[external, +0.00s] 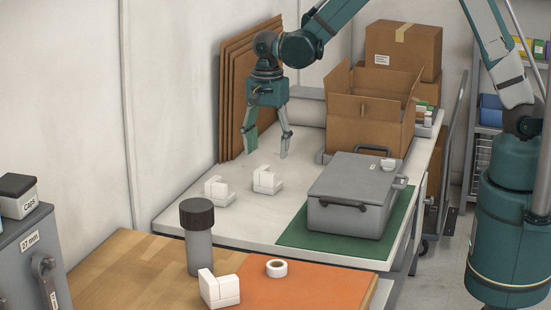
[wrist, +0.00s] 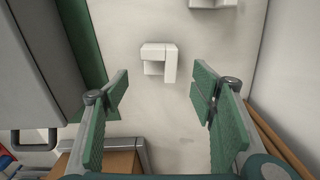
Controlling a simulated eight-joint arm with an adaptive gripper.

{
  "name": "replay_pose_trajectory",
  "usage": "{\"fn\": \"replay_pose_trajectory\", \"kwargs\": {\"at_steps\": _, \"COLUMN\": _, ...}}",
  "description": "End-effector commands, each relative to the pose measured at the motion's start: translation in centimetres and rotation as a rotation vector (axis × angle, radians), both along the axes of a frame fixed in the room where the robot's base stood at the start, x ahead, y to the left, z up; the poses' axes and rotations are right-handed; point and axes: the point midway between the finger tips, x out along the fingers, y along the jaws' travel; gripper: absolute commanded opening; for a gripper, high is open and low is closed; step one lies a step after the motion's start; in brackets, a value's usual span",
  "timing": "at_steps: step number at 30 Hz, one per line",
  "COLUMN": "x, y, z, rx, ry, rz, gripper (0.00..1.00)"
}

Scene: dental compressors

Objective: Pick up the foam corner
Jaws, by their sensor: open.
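White foam corners show in several places. One foam corner (external: 267,180) stands on the pale worktop below and slightly in front of my gripper (external: 265,153). In the wrist view this foam corner (wrist: 168,62) appears just beyond the gap between my fingers (wrist: 160,85). A second foam corner (external: 219,191) stands to its left on the same worktop, and its edge shows at the top of the wrist view (wrist: 212,3). A third (external: 219,288) is on the wooden table. My gripper is open and empty, pointing down above the worktop, apart from the foam.
A grey case (external: 360,195) on a green mat (external: 290,237) stands right of the foam corners. An open carton (external: 368,122) is behind it. Brown panels (external: 228,100) lean against the wall. A dark-capped cylinder (external: 198,245) and a tape roll (external: 277,268) are in front.

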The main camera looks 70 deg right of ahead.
Motion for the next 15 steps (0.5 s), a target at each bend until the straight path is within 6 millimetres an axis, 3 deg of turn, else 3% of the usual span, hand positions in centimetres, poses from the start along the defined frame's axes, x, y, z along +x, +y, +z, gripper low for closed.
{"fn": "replay_pose_trajectory", "kwargs": {"at_steps": 5, "x": 0.0, "y": 0.0, "z": -1.8, "rx": 0.000, "ry": 0.000, "rz": 0.000, "gripper": 0.57}}
{"fn": "replay_pose_trajectory", "kwargs": {"at_steps": 15, "x": 0.0, "y": 0.0, "z": -2.0, "rx": 0.000, "ry": 0.000, "rz": 0.000, "gripper": 0.57}}
